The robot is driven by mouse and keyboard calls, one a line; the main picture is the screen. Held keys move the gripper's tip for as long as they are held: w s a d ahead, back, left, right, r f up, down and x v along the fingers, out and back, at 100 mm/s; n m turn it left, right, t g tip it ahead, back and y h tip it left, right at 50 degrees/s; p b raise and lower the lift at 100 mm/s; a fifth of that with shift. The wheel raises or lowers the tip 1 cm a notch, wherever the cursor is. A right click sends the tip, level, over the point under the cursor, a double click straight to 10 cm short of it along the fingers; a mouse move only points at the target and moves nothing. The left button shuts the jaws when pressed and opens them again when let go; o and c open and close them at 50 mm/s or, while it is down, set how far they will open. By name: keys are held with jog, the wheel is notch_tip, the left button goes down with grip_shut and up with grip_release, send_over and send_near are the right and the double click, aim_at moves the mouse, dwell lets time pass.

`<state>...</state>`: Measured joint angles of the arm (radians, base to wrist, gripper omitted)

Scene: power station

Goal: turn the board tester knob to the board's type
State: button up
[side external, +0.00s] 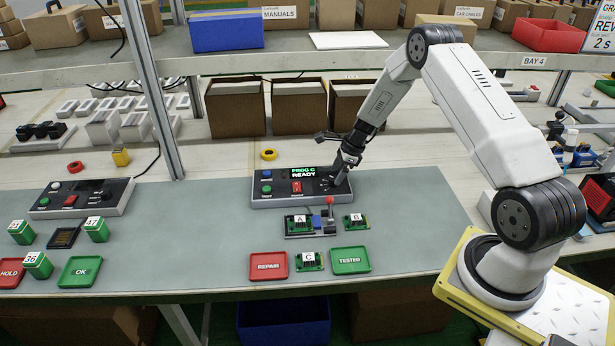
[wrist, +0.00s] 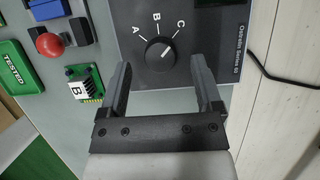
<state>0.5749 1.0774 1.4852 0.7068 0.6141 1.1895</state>
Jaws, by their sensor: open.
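The board tester (side external: 300,187) is a dark box whose green display reads PROG C READY. Its round black knob (wrist: 160,53) shows in the wrist view with marks A, B and C around it; its white line appears to point toward C. My gripper (wrist: 162,75) is open, fingers apart, just short of the knob, with nothing between them; in the side view it hovers over the tester's right end (side external: 338,178) and hides the knob. A green board marked A (side external: 299,222) sits at the tester's front fixture. Board B (wrist: 82,84) lies to the fixture's right.
Board C (side external: 308,262) lies between the red REPAIR tray (side external: 268,266) and the green TESTED tray (side external: 350,261). A red-knobbed lever (side external: 330,203) stands beside the fixture. A second control box (side external: 80,198) is at left. Cardboard boxes (side external: 299,107) stand behind.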

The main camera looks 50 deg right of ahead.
jog(key=shift+x, duration=1)
grip_shut()
